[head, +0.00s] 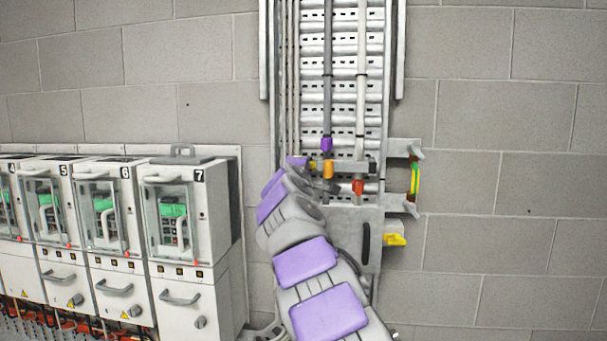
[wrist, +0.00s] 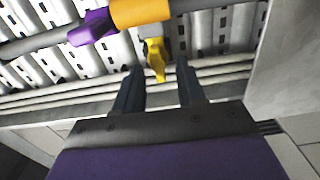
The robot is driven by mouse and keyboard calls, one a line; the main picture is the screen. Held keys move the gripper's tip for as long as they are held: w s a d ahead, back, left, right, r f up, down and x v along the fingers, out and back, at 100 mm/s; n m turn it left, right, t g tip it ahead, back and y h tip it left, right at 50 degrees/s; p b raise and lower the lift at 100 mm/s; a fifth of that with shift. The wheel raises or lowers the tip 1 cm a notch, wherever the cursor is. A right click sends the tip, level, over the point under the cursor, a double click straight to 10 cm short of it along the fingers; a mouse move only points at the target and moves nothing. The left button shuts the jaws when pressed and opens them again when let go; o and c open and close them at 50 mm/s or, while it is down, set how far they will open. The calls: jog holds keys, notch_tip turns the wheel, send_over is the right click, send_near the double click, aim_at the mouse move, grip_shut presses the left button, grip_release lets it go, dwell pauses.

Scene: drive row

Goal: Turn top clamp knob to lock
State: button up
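A yellow clamp knob (wrist: 157,60) on a grey stem shows in the wrist view, just beyond and between my fingertips. My gripper (wrist: 160,75) is open, with one dark finger on each side of the knob's line. I cannot tell whether the fingers overlap the knob in depth; no contact shows. An orange sleeve (wrist: 140,12) and a purple fitting (wrist: 92,27) lie above the knob. In the head view the orange sleeve (head: 328,169) and purple fitting (head: 327,145) sit on the cable ladder (head: 344,75). My arm mostly hides the knob there.
A red fitting (head: 358,187) hangs on the white pipe right of the orange sleeve. A yellow handle (head: 396,240) and a yellow-green piece (head: 414,178) sit on brackets at the right. Cabinet 7 (head: 188,215) and other drive cabinets stand left. The block wall right is bare.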

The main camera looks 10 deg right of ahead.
jog(key=b+v, duration=0.2)
jog(key=v, duration=1.2)
jog(key=shift+a, duration=0.2)
jog(key=shift+s+f, duration=0.1)
jog(key=shift+s, duration=0.05)
jog(key=s+d+f+m+g+b, duration=0.3)
jog(key=s+d+f, duration=0.25)
jog(key=f, duration=0.35)
jog(key=s+d+f+m+g+b, duration=0.2)
jog(key=s+d+f+m+g, duration=0.25)
jog(key=f, duration=0.45)
jog(key=s+d+f+m+g+b, duration=0.25)
jog(key=s+d+f, duration=0.35)
jog(key=s+f, duration=0.3)
jog(key=s+a+f+m+g+y+b, duration=0.2)
jog(key=s+a+f+g+b, duration=0.1)
jog(key=s+f, duration=1.1)
jog(key=s+a+f+m+g+y+b, duration=0.2)
jog(key=s+a+f+g, duration=0.4)
jog(key=s+f, duration=0.9)
jog(key=shift+s+a+f+y+b, duration=0.25)
jog(key=shift+a+y+b, duration=0.5)
jog(key=shift+b, duration=0.4)
